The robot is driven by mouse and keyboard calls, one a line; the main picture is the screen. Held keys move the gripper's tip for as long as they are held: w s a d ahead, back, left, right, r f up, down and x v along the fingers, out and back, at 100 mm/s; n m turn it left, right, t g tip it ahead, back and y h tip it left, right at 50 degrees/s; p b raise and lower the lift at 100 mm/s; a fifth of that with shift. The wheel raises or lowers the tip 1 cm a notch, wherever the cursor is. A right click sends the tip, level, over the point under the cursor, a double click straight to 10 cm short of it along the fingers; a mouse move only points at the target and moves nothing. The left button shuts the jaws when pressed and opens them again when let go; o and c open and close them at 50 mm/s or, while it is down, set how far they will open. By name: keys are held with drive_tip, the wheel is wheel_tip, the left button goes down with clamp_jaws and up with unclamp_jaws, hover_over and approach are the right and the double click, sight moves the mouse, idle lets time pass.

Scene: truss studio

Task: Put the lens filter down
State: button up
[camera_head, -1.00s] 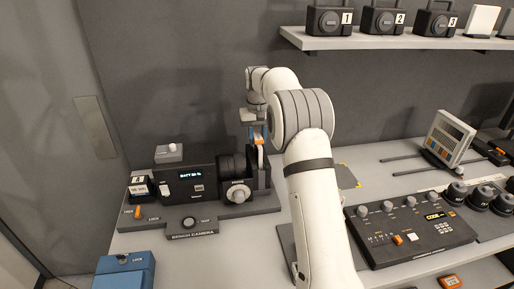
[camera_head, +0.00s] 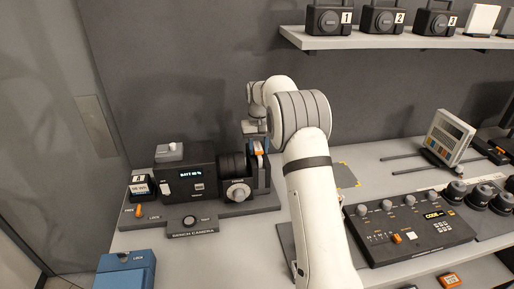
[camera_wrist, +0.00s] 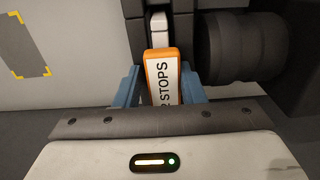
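The lens filter has an orange-edged handle (camera_wrist: 162,75) with a white label reading "STOPS", partly cut off by my gripper. My gripper (camera_head: 257,143) is over the right end of the bench camera, just right of its dark lens barrel (camera_head: 232,165). In the wrist view, the blue fingers of my gripper (camera_wrist: 161,85) stand on both sides of the orange handle and are shut on it. The filter is upright at the dark holder (camera_head: 262,180) beside the barrel, its lower part hidden. I cannot tell how deep it sits.
The bench camera body (camera_head: 188,178) stands left of the barrel, with a numbered battery (camera_head: 140,187) further left. A blue box (camera_head: 125,270) is at the front left. A control panel (camera_head: 410,228) lies to the right. A shelf (camera_head: 400,42) with several numbered cases hangs above.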

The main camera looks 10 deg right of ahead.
drive_tip(key=shift+o, duration=0.8)
drive_tip(key=shift+s+a+f, duration=0.1)
drive_tip(key=shift+a+f, duration=0.15)
drive_tip(key=shift+a, duration=0.05)
drive_tip(key=shift+d, duration=0.1)
